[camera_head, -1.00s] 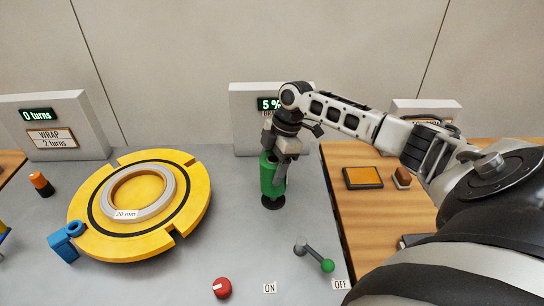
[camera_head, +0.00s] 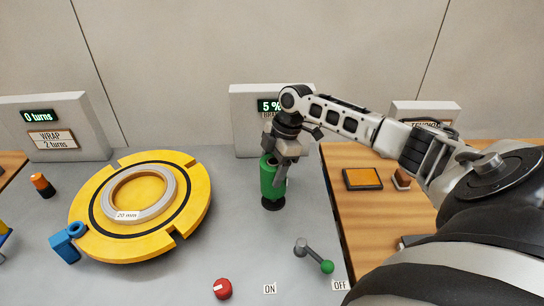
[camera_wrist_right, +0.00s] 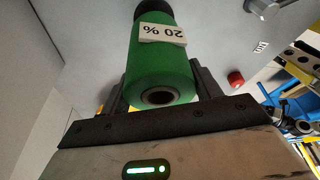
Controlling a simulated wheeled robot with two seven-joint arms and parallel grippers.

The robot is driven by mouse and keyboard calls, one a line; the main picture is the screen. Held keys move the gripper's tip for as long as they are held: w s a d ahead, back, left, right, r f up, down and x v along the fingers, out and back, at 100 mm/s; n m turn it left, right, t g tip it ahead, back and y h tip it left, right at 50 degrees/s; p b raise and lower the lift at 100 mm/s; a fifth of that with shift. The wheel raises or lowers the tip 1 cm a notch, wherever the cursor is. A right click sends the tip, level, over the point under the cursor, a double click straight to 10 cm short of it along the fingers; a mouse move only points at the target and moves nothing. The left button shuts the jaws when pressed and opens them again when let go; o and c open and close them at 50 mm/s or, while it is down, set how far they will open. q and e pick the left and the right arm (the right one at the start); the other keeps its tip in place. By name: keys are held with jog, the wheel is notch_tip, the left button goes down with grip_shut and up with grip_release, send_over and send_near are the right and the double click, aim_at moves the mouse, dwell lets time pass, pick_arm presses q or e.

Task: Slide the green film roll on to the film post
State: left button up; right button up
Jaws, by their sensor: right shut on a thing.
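The green film roll (camera_head: 269,181) stands upright at the middle of the grey bench, right over a black round base (camera_head: 273,203). My right gripper (camera_head: 280,170) comes down from above and is shut on the roll's upper part. In the right wrist view, the green roll (camera_wrist_right: 160,70) sits between the two fingers of the gripper (camera_wrist_right: 161,88), with a "20 %" label on its side and a dark-rimmed hole in its near end. The black part (camera_wrist_right: 156,8) shows at its far end. The film post itself is hidden, so I cannot tell how far the roll is around it. My left gripper is out of view.
A yellow turntable (camera_head: 185,215) with a grey coil (camera_head: 127,204) fills the left of the bench. A green-knobbed lever (camera_head: 327,267) and a red knob (camera_head: 222,289) are in front. A "5 %" display panel (camera_head: 241,112) stands behind the roll.

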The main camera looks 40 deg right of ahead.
jog(key=shift+f+b, duration=0.9)
jog(key=shift+f, duration=1)
jog(key=o, duration=1.8)
jog(key=shift+c, duration=0.2)
jog(key=v, duration=1.6)
jog(key=shift+b, duration=0.3)
jog(key=shift+s, duration=0.1)
